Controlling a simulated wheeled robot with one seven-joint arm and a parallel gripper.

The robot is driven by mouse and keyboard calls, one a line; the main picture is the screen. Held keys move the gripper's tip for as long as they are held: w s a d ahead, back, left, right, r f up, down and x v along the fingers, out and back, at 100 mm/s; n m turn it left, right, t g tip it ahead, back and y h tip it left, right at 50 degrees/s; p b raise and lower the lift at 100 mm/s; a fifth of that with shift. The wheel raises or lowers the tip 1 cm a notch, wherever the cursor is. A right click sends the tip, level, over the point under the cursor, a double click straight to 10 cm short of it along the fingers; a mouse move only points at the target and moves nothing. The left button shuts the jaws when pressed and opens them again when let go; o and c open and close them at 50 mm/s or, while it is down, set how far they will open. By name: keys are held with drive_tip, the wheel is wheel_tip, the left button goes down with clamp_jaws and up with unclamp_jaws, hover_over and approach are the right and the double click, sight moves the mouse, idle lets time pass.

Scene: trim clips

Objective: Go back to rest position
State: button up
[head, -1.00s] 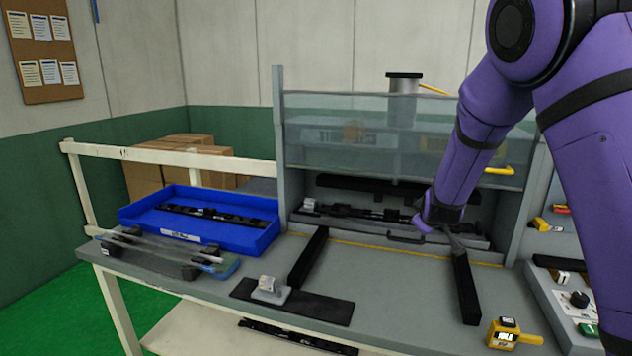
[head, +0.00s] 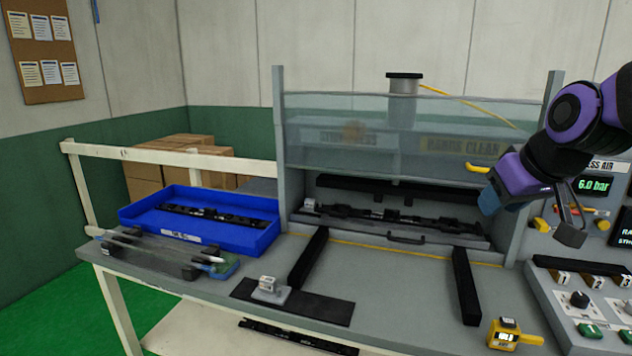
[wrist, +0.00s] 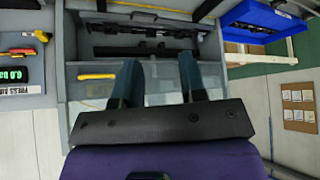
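A long black trim part (head: 400,217) lies in the station (head: 530,190) under the raised clear guard (head: 400,145). The wrist view shows the station upside down.
A blue tray (head: 262,240) with a black trim part stands on the left of the bench. A small grey block (head: 268,287) sits on a black mat (head: 325,308). A yellow device (head: 505,333) and a button panel (head: 578,300) are at the right. The bench's middle is clear.

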drive_tip(key=s+m+g+h, duration=0.1)
drive_tip(key=s+m, duration=0.1)
drive_tip(key=s, duration=1.4)
drive_tip(key=shift+s+d+r+g, duration=0.3)
drive_tip(key=shift+d+r, duration=0.05)
drive_tip(key=shift+r, duration=0.05)
